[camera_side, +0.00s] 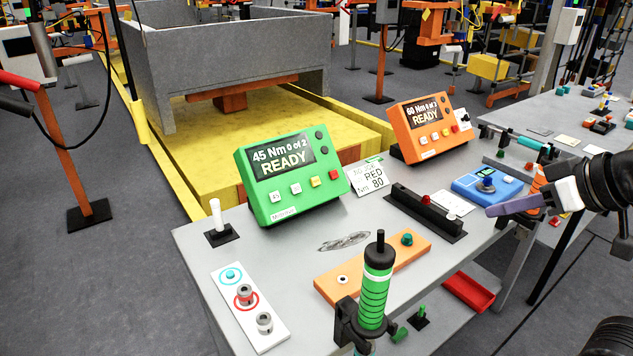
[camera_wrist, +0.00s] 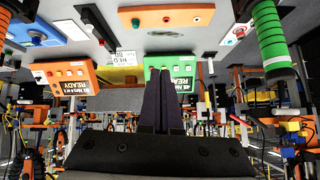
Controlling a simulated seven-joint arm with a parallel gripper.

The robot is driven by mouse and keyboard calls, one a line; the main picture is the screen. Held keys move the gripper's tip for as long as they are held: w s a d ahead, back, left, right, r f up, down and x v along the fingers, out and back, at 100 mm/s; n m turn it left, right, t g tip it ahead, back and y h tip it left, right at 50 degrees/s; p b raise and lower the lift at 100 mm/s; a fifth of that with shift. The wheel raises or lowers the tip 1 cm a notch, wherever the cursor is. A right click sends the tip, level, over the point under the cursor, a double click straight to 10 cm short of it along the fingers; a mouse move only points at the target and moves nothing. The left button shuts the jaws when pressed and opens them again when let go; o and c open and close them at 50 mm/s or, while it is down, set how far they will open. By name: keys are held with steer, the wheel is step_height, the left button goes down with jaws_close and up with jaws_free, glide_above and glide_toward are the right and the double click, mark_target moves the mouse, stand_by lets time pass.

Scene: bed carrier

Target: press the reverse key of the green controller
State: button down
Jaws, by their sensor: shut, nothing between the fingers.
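The green controller (camera_side: 287,180) stands on the grey workbench, its screen reading "45 Nm 0 of 2 READY". Below the screen is a row of small keys: a white one marked 45, another pale one, a yellow one (camera_side: 315,181) and a red one (camera_side: 333,174). Dark round knobs sit at its right side. I cannot read which key is reverse. My gripper (camera_side: 488,211) is shut and empty, over the right side of the bench, well apart from the controller. In the wrist view my fingers (camera_wrist: 165,75) overlap the green controller (camera_wrist: 187,66) and hide part of it.
An orange controller (camera_side: 430,130) stands behind and right of the green one. A green-banded tool (camera_side: 374,295) stands upright at the front.

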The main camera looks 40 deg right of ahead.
mark_target(315, 181)
steer(key=w+r+m+t, duration=0.2)
steer(key=w+r+t, duration=0.4)
steer(key=w, duration=0.7)
steer(key=w+r+m+t, duration=0.2)
steer(key=w+r+t, duration=0.4)
steer(key=w, duration=0.7)
steer(key=w+f, duration=0.5)
steer(key=f, duration=0.7)
steer(key=w+a+f+m+g+y, duration=0.1)
steer(key=w+f, duration=0.4)
steer(key=f, duration=0.7)
steer(key=shift+m+g, duration=0.3)
steer(key=shift+a, duration=0.1)
steer(key=w+f, duration=0.5)
steer(key=w, duration=0.2)
steer(key=shift+f, duration=0.2)
steer(key=shift+w+f, duration=0.25)
steer(key=shift+w, duration=0.1)
